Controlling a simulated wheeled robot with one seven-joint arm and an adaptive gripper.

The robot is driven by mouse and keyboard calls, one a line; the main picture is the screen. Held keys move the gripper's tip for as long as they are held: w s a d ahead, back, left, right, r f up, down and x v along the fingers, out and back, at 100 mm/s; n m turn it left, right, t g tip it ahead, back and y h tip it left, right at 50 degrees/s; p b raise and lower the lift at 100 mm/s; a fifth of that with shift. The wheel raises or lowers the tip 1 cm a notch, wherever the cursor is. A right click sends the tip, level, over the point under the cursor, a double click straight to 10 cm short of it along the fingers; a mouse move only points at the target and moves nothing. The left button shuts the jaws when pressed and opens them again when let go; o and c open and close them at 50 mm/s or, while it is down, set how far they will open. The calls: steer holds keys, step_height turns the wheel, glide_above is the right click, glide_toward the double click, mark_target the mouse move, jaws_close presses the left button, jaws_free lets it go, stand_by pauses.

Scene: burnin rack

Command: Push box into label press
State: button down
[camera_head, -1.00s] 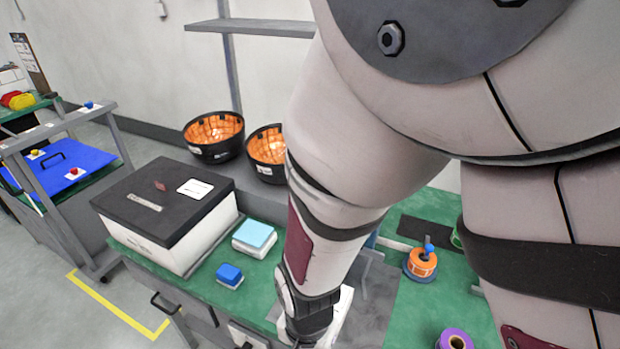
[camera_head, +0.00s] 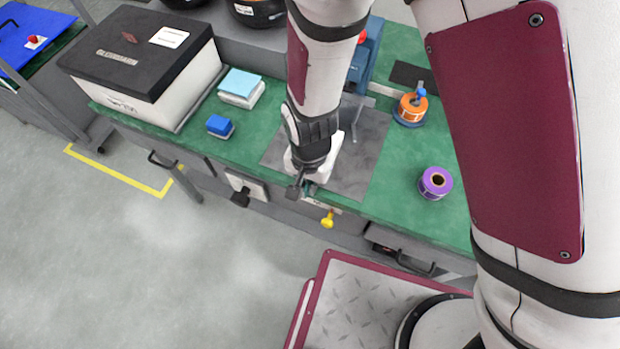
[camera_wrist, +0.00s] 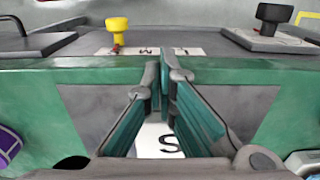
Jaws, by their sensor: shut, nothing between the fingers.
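A white box (camera_head: 333,154) sits on the grey pad on the green bench, mostly hidden by my wrist. In the wrist view a white surface with a dark letter (camera_wrist: 158,143) shows below and between my fingers. My gripper (camera_head: 298,192) is shut and empty at the box's near side, by the bench's front edge. Its fingertips meet in the wrist view (camera_wrist: 164,72). I cannot tell whether it touches the box. A blue machine (camera_head: 366,52), perhaps the label press, stands behind the box, partly hidden by my arm.
The grey pad (camera_head: 372,143) runs back toward the machine. An orange roll (camera_head: 412,108) and a purple roll (camera_head: 435,183) stand to the right. A blue block (camera_head: 219,126), a light-blue-topped stack (camera_head: 241,87) and a black-lidded box (camera_head: 140,60) stand left. A yellow knob (camera_head: 328,219) projects in front.

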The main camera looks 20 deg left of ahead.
steer(key=w+b, duration=0.1)
steer(key=w, duration=0.8)
steer(key=w+d+b, duration=0.1)
steer(key=w, duration=0.4)
steer(key=shift+w+b, duration=0.1)
steer(key=shift+b, duration=0.2)
